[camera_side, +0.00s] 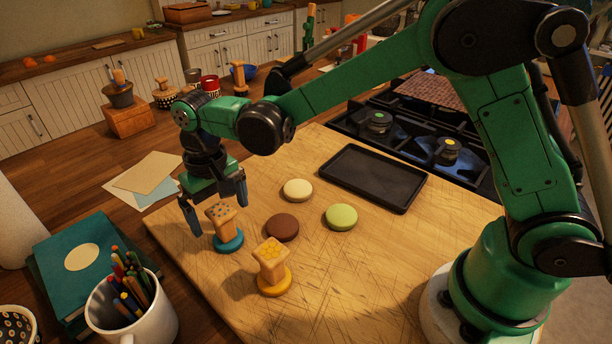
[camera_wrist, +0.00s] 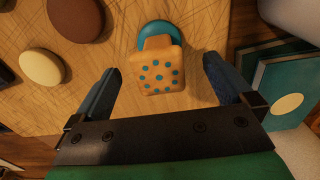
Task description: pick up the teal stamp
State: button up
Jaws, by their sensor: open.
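The teal stamp (camera_side: 228,238) stands upright near the left edge of the wooden board, with a teal round base and a wooden handle with dark dots on top. In the wrist view the teal stamp (camera_wrist: 157,70) is seen from above, its teal dots facing the camera. My gripper (camera_side: 217,210) is open, its fingers pointing down around the upper handle in the side view. In the wrist view my gripper (camera_wrist: 160,75) has one finger on each side of the handle's near end, with gaps on both sides. It is empty.
A yellow stamp (camera_side: 273,270) stands close by on the board (camera_side: 370,270). Brown (camera_side: 283,227), cream (camera_side: 298,189) and green (camera_side: 341,217) discs lie behind, beside a black tray (camera_side: 374,177). A pen mug (camera_side: 133,310) and teal books (camera_side: 70,265) stand left, off the board.

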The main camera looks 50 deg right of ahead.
aim_at(224, 227)
jog(key=shift+f, duration=2.2)
jog(key=c, duration=1.5)
jog(key=shift+r, duration=0.15)
notch_tip(224, 227, up, 20)
jog(key=shift+f, duration=0.1)
